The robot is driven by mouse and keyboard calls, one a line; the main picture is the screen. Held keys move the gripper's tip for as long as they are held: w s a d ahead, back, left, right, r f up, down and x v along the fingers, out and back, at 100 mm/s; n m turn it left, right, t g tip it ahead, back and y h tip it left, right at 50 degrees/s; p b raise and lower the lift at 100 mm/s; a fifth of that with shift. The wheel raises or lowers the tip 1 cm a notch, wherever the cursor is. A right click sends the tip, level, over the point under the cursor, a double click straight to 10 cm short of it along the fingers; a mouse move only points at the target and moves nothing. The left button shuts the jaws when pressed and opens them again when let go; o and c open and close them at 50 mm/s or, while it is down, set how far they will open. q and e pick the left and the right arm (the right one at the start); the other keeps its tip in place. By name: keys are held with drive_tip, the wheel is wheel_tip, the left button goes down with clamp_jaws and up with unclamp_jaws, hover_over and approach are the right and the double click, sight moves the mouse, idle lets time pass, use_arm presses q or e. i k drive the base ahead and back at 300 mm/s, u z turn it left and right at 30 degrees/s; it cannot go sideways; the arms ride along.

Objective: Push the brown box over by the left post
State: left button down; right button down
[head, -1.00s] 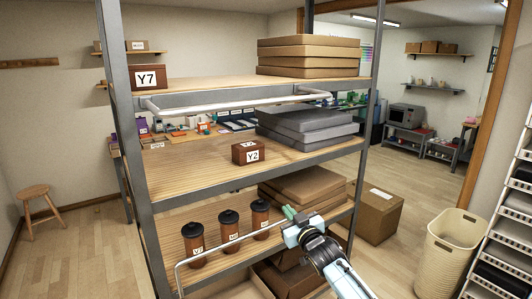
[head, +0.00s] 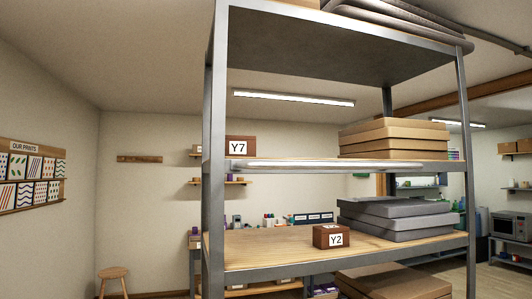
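A small brown box labelled Y2 (head: 331,236) stands upright on the middle shelf (head: 270,246), near its front edge and just left of a stack of grey flat boxes. Another brown box, labelled Y7 (head: 241,147), stands on the shelf above, close to the left post. The grey metal left post (head: 215,190) rises at the front left corner of the rack. Open board lies between the Y2 box and this post. Neither of my grippers is in view.
Grey flat boxes (head: 398,219) fill the middle shelf's right side. Tan flat boxes (head: 393,138) are stacked above them. A pale rail (head: 320,166) runs along the front of the Y7 box's shelf. More brown flat boxes (head: 395,283) lie below.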

sight(235, 145)
drive_tip(key=z, duration=1.8)
drive_tip(key=i, duration=1.35)
drive_tip(key=u, duration=3.2)
